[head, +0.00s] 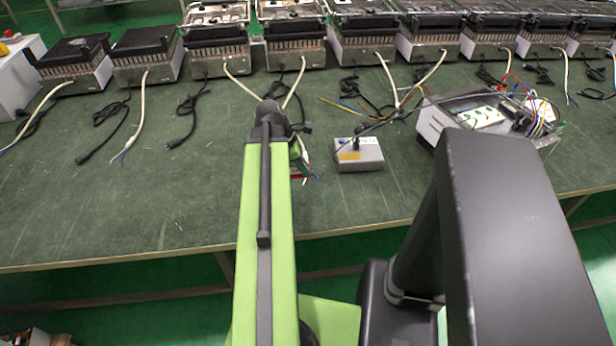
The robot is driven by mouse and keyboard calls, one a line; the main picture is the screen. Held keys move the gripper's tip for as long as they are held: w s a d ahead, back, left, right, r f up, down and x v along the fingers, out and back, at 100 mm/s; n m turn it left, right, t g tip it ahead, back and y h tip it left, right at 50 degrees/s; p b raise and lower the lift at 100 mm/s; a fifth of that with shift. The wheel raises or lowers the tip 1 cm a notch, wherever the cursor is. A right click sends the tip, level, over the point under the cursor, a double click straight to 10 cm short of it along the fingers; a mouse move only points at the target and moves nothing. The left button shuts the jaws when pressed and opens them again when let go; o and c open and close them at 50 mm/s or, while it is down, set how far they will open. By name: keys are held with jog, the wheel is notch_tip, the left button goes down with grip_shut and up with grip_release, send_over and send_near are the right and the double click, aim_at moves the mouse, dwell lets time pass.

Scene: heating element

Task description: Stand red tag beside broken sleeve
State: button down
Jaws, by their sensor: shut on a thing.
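My gripper (295,168) is mostly hidden behind my green forearm, low over the bench; only a sliver shows at the forearm's right side. It is shut on a small red piece, which looks like the red tag (297,177). The tag's lower edge and whether it touches the bench are unclear. Just to the right, a white cable sleeve (304,153) ends in loose blue and red wires; it may be the broken sleeve, but its damage is too small to make out. The tag is close beside these wire ends.
A grey box with a black knob (358,154) stands to the right. An opened unit with loose wires (480,118) lies farther right. Several heaters (292,45) line the back, their cables reaching forward. The green bench (150,205) is clear at front left.

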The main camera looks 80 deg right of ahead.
jog(key=w+f+b, duration=0.1)
jog(key=w, duration=0.1)
jog(key=w+f+b, duration=0.1)
jog(key=w+f, duration=0.1)
jog(key=w, duration=0.1)
jog(key=w+f+b, duration=0.1)
jog(key=w+f, duration=0.1)
jog(key=w, duration=0.1)
jog(key=shift+a+b, duration=0.25)
jog(key=shift+b, duration=0.1)
jog(key=shift+w+a, duration=0.1)
jog(key=shift+w, duration=0.1)
notch_tip(320, 180, down, 4)
jog(key=b, duration=0.4)
jog(key=shift+f, duration=0.25)
jog(key=shift+r, duration=0.25)
jog(key=shift+f, duration=0.2)
jog(key=c, duration=1.4)
grip_release()
jog(key=shift+c, duration=0.2)
